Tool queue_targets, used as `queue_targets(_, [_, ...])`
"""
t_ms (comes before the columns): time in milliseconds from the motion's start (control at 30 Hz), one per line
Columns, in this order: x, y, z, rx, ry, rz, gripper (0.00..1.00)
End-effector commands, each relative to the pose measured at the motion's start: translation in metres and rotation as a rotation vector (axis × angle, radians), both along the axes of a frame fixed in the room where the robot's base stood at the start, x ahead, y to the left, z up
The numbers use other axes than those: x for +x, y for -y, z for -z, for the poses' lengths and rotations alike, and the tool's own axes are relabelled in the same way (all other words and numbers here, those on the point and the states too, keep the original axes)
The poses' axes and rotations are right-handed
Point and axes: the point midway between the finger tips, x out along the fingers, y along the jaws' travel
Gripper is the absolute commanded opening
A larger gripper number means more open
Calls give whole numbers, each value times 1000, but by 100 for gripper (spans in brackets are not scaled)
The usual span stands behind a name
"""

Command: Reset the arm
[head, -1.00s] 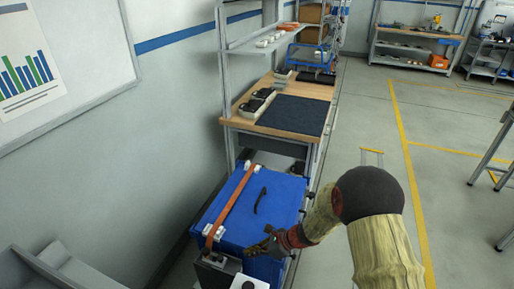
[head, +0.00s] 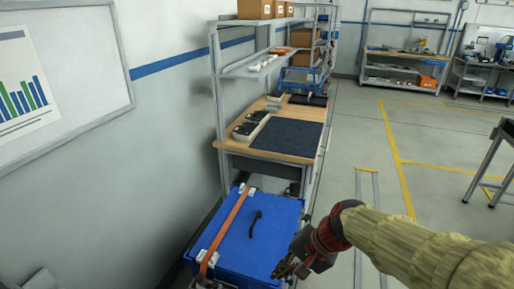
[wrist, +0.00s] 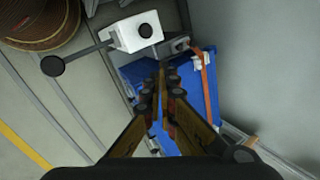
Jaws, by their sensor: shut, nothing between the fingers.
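My gripper (head: 284,269) is at the lower middle of the head view, at the end of my arm reaching in from the right. It is near the front right part of a blue case (head: 245,238) with an orange strap and a black handle on its lid. In the wrist view my gripper (wrist: 163,75) points toward the blue case (wrist: 192,112), its fingers together with nothing between them. I cannot tell how far the fingers are from the lid.
A workbench (head: 262,155) with a dark mat and shelves stands beyond the case along the left wall. A metal table (head: 496,165) stands at the right edge. Open grey floor (head: 395,205) with yellow lines lies between them. A white box (wrist: 137,32) shows in the wrist view.

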Motion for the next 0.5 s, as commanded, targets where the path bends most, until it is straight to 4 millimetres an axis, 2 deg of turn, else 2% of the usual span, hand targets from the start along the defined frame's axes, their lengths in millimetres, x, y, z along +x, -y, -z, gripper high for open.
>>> queue_targets(33, [-11,9,-12,-38,44,-37,0])
queue_targets(200, [-48,42,-40,-194,175,-175,0])
queue_targets(500, [-107,101,-73,-487,358,-367,0])
